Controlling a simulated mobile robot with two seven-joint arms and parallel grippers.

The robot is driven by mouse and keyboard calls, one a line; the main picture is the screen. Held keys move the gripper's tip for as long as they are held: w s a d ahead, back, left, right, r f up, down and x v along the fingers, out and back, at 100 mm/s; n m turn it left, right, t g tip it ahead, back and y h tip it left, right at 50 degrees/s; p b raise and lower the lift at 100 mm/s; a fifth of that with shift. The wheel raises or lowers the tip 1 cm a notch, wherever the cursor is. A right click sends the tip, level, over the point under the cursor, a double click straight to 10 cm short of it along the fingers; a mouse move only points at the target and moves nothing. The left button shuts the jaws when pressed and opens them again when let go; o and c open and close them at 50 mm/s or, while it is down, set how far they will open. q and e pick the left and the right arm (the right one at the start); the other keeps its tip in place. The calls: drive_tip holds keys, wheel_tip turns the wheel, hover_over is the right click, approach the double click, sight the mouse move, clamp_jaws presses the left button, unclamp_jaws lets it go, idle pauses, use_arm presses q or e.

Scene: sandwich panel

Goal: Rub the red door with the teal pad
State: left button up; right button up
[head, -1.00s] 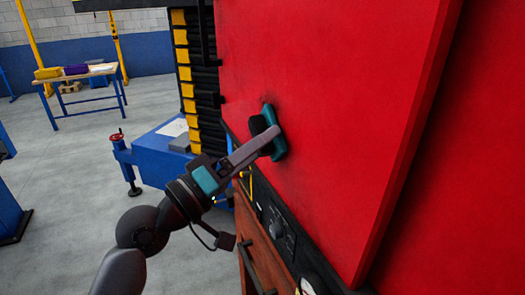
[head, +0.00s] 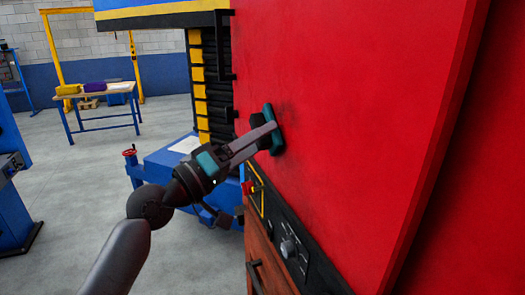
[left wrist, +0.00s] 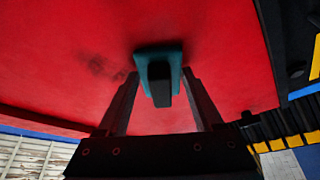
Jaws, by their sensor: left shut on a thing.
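The red door (head: 360,110) fills the right of the head view and stands upright. It also spans the left wrist view (left wrist: 225,65). The teal pad (head: 273,130) is against its face near the left edge; the pad also shows in the left wrist view (left wrist: 150,54). My left gripper (head: 264,134) is shut on the pad's black handle (left wrist: 160,85), with a finger on each side of it. A dark smudge (head: 287,110) marks the door just right of the pad; in the left wrist view the smudge (left wrist: 100,66) lies left of it. My right gripper is not in view.
Below the door are a black control panel (head: 283,236) with a knob and a brown drawer front (head: 262,247). A black rack with yellow blocks (head: 198,85) and a blue machine base (head: 160,170) stand left of the door. A workbench (head: 98,97) is far back.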

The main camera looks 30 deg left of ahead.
sight(292, 137)
use_arm(q)
drive_tip(key=shift+w+a, duration=0.1)
drive_tip(key=shift+r+p, duration=0.9)
drive_tip(key=shift+r, duration=0.05)
drive_tip(key=shift+s+d+f+p, duration=0.1)
drive_tip(key=shift+s+d+p, duration=0.5)
drive_tip(key=shift+s+d, duration=0.4)
drive_tip(key=shift+s+d+p, duration=0.6)
drive_tip(key=shift+s+d, duration=0.2)
drive_tip(key=shift+d, duration=0.3)
drive_tip(key=shift+s+d, duration=0.6)
drive_tip(key=shift+d, duration=0.15)
